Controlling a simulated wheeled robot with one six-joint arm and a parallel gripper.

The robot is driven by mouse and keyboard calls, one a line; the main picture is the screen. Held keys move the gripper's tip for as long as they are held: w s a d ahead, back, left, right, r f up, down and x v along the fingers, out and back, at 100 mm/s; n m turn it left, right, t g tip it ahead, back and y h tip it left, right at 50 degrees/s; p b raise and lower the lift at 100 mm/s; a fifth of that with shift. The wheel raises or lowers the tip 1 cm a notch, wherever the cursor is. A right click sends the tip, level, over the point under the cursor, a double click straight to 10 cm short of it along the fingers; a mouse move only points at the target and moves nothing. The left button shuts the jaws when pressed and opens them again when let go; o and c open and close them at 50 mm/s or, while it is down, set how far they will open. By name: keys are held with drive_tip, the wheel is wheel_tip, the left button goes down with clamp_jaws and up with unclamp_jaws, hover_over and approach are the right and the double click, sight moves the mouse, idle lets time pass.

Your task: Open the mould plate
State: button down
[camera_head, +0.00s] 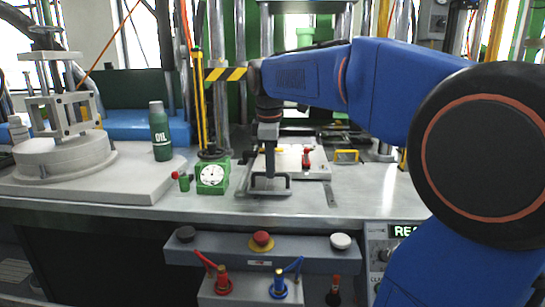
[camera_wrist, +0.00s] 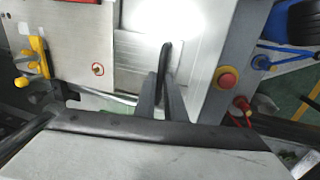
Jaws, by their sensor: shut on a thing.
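In the wrist view, my gripper's fingers (camera_wrist: 162,98) close around the dark handle (camera_wrist: 165,62). The plate looks flat, but my gripper and arm hide part of it, so I cannot tell whether it is raised at all.
A green dial gauge (camera_head: 212,174) and a green oil bottle (camera_head: 160,132) stand to the left. A yellow bracket (camera_head: 346,156) is to the right. A button panel (camera_head: 290,251) with a red button (camera_head: 261,240) runs along the front. Vertical columns rise behind the plate.

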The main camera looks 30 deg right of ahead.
drive_tip(key=s+a, duration=0.8)
drive_tip(key=s, duration=0.3)
drive_tip(key=shift+s, duration=0.4)
drive_tip(key=shift+r, duration=0.1)
drive_tip(key=c, duration=1.8)
unclamp_jaws()
drive_tip(key=s+r, duration=0.1)
drive_tip(key=r, duration=0.4)
drive_tip(key=s+a+r, duration=0.1)
drive_tip(key=r, duration=0.5)
drive_tip(key=a+r, duration=0.1)
drive_tip(key=r, duration=0.5)
drive_tip(key=shift+s, duration=0.4)
